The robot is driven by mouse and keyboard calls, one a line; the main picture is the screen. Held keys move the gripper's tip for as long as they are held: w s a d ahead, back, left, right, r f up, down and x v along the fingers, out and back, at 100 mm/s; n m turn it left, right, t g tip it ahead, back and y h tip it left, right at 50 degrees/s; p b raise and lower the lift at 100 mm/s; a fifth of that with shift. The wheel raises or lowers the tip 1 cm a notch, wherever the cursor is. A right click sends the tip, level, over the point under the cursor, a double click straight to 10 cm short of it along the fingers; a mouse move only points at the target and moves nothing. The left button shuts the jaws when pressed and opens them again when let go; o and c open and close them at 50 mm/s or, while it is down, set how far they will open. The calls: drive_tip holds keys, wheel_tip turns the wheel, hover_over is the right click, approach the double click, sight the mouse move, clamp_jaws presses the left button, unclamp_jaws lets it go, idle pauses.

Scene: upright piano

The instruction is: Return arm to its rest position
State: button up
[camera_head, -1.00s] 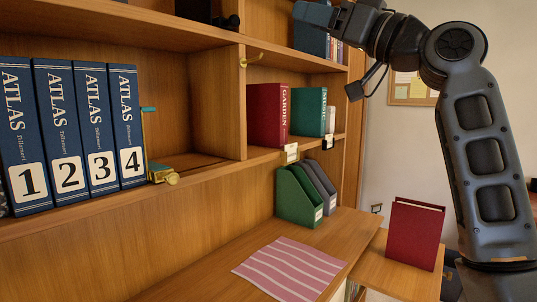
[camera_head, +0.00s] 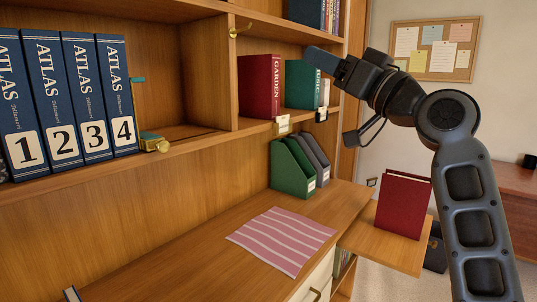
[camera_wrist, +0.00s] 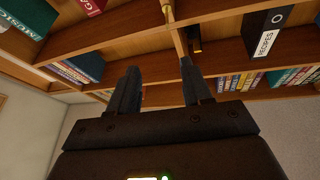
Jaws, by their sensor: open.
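My gripper (camera_head: 328,60) is raised at the upper right of the head view, in front of the shelf with the green MUSIC book (camera_head: 302,84). Its fingers point left in that view. In the wrist view its two fingers (camera_wrist: 160,92) stand apart with nothing between them. My arm bends at a round joint and comes up from the lower right of the head view. The wrist view looks up at the undersides of shelves with books.
The bookcase holds ATLAS volumes (camera_head: 70,95), a red GARDEN book (camera_head: 259,86) and green and grey file holders (camera_head: 290,170). A striped cloth (camera_head: 282,240) lies on the desk. A red book (camera_head: 403,205) stands on a side ledge (camera_head: 375,240). A corkboard (camera_head: 435,50) hangs behind.

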drive_tip(key=s+d+f+m+t+h, duration=0.1)
drive_tip(key=s+d+f+m+h, duration=0.15)
drive_tip(key=f, duration=0.75)
drive_tip(key=s+d+f+m+h, duration=0.1)
drive_tip(key=s+f+m+h, duration=0.25)
drive_tip(key=f, duration=0.65)
drive_tip(key=s+d+f+m+t+h, duration=0.1)
drive_tip(key=s+d+f+m+h, duration=0.2)
drive_tip(key=f, duration=0.7)
drive_tip(key=s+d+f+g+h, duration=0.1)
drive_tip(key=s+f+h, duration=0.1)
drive_tip(key=s+f, duration=0.55)
drive_tip(key=s+d+f+g+h, duration=0.15)
drive_tip(key=s+f, duration=0.35)
drive_tip(key=s, duration=0.6)
drive_tip(key=s+d+r+n+g+h, duration=0.1)
drive_tip(key=s+d+n+h, duration=0.1)
drive_tip(key=s, duration=2.3)
drive_tip(key=shift+s+r+n+g, duration=0.2)
drive_tip(key=shift+s+n+g, duration=0.15)
drive_tip(key=shift+s+n, duration=0.05)
